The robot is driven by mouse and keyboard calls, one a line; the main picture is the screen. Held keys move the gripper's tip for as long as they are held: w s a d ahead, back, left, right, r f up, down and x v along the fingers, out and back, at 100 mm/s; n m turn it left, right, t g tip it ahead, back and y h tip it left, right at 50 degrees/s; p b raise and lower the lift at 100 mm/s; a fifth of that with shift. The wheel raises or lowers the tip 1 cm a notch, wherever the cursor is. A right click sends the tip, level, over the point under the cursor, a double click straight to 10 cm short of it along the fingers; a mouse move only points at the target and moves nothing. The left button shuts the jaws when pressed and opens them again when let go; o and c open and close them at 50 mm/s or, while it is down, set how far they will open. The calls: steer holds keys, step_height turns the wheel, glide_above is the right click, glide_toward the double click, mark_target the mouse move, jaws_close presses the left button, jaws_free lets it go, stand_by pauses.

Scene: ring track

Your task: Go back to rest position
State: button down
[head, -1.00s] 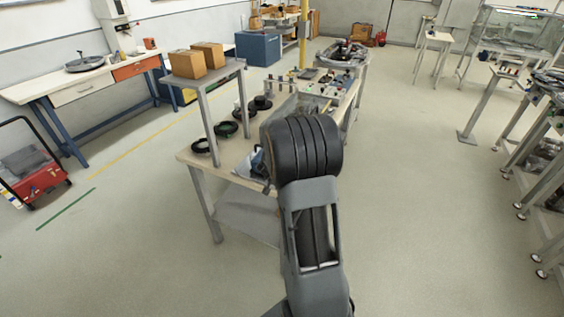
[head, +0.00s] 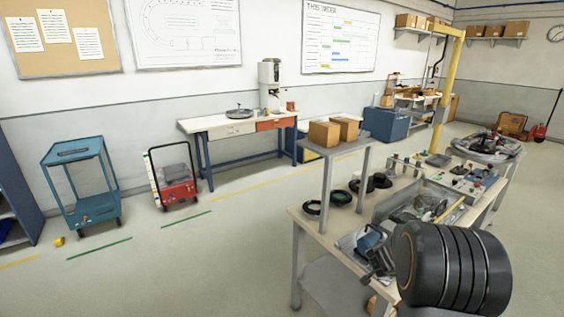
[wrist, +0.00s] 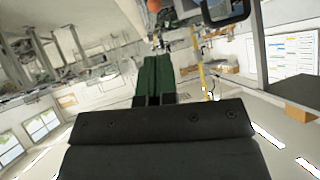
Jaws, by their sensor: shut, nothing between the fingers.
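My gripper (wrist: 153,78) shows in the wrist view as two green fingers side by side, closed together with nothing between them. The wrist view is strongly tilted, and the fingers point into open space toward the work table area. In the head view my dark ribbed arm (head: 455,265) is at the lower right, in front of the wooden-topped work table (head: 318,225). It hides part of the table's near side. I cannot clearly make out the fingers in the head view.
A red cart (head: 178,184) and a blue cart (head: 80,180) stand left. The floor between is clear.

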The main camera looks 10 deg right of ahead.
steer(key=s+a+r+n+g+y, duration=0.1)
steer(key=s+a+n+y, duration=0.25)
steer(key=a, duration=0.55)
steer(key=s+a+n+g+y, duration=0.1)
steer(key=s+a+n+y, duration=0.3)
steer(key=a, duration=0.4)
steer(key=s+a+r+n, duration=0.2)
steer(key=s+a+r, duration=0.2)
steer(key=s, duration=0.2)
steer(key=s+a+r+n+g, duration=0.1)
steer(key=s+a+r+n, duration=0.1)
steer(key=s+r, duration=0.3)
steer(key=shift+s+a+r, duration=0.3)
steer(key=shift+s+a, duration=0.55)
steer(key=shift+s, duration=0.05)
